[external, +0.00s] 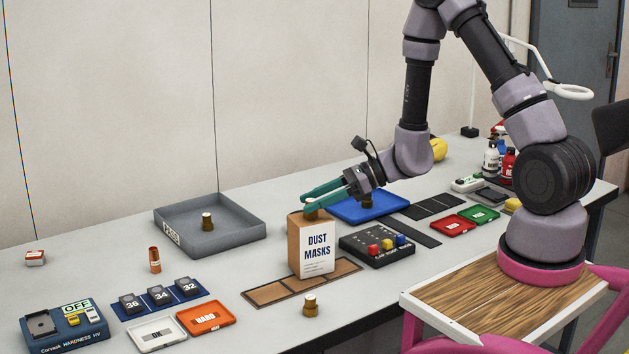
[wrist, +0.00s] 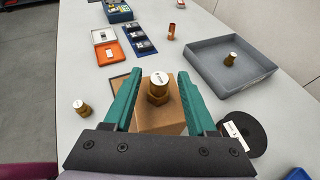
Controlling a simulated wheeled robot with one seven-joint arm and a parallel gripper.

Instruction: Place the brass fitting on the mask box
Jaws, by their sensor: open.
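The mask box (external: 314,248), a brown carton with a white "DUST MASKS" label, stands upright on the bench; its top also shows in the wrist view (wrist: 161,120). A brass fitting (wrist: 158,88) with a pale top stands upright on the box top. In the external view that fitting (external: 311,214) is partly hidden by my fingers. My gripper (wrist: 161,88) is open, with one green finger on each side of the fitting. Gaps show between both fingers and the fitting in the wrist view.
Other brass fittings stand in the grey tray (external: 170,220), in the blue tray (external: 395,203) and on the bench in front of the box (external: 310,304). A black button panel (external: 376,250) is right of the box. A copper-coloured cylinder (external: 154,260) stands left.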

